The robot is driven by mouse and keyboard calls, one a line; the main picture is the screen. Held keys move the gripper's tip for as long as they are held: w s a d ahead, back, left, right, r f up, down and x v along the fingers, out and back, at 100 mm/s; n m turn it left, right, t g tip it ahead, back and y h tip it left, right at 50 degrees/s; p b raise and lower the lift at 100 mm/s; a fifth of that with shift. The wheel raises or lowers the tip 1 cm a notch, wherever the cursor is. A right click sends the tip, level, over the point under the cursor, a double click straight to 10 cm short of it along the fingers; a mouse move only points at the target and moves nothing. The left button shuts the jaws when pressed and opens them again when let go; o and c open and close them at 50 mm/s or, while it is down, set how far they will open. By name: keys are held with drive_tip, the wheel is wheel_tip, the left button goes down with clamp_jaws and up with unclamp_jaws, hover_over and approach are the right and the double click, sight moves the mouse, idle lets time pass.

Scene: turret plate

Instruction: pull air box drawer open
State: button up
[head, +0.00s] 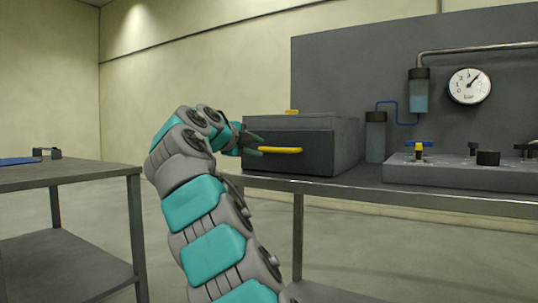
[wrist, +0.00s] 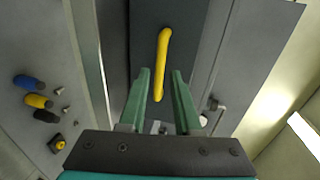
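The air box (head: 348,135) is a dark grey box on the bench, with a drawer front (head: 315,142) facing me. A yellow bar handle (head: 281,150) is on that drawer front, and it also shows in the wrist view (wrist: 163,55). The drawer looks closed. My gripper (head: 258,145) is at the left end of the handle in the head view. In the wrist view its two green fingers (wrist: 160,82) are apart, with the lower end of the handle between them. I see a gap on both sides of the handle.
A grey panel (head: 437,172) with knobs and a yellow-blue valve sits right of the box. A bottle (head: 376,137) stands between them, and a gauge (head: 469,86) is on the backboard. Another table (head: 90,172) is at the left, with open floor between.

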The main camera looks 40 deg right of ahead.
sight(269, 150)
drive_tip(key=p+x, duration=0.2)
drive_tip(key=x, duration=0.4)
drive_tip(key=shift+w+d+r, duration=0.1)
drive_tip(key=shift+w+d, duration=0.05)
drive_tip(key=shift+d, duration=0.2)
drive_tip(key=shift+w+d+f, duration=0.2)
drive_tip(key=shift+w+d, duration=0.05)
drive_tip(key=shift+d, duration=0.25)
clamp_jaws()
idle(0.7)
